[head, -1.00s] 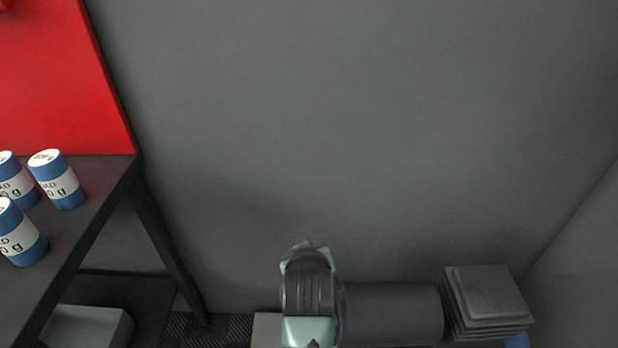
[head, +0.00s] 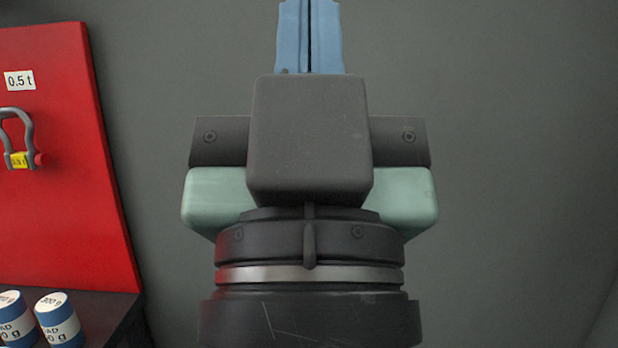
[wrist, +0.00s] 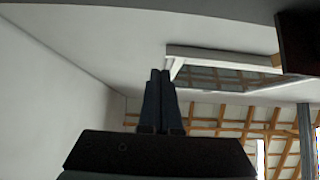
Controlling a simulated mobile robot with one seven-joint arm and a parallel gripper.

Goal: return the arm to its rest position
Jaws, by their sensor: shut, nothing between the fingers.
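My gripper (head: 310,35) stands upright in the middle of the head view, close to the camera, with its blue fingers pointing up. The two fingers lie together with only a thin dark line between them, and nothing is held. In the wrist view the closed fingers (wrist: 159,100) point up toward a pale wall and ceiling, touching nothing. The gripper's dark body and wrist hide the middle of the head view below the fingers.
At left is a red board (head: 60,160) with a shackle (head: 20,140) and a 0.5 t label. Blue and white cans (head: 60,322) stand on a dark table (head: 110,312) at lower left. The grey wall (head: 510,120) behind the gripper is bare.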

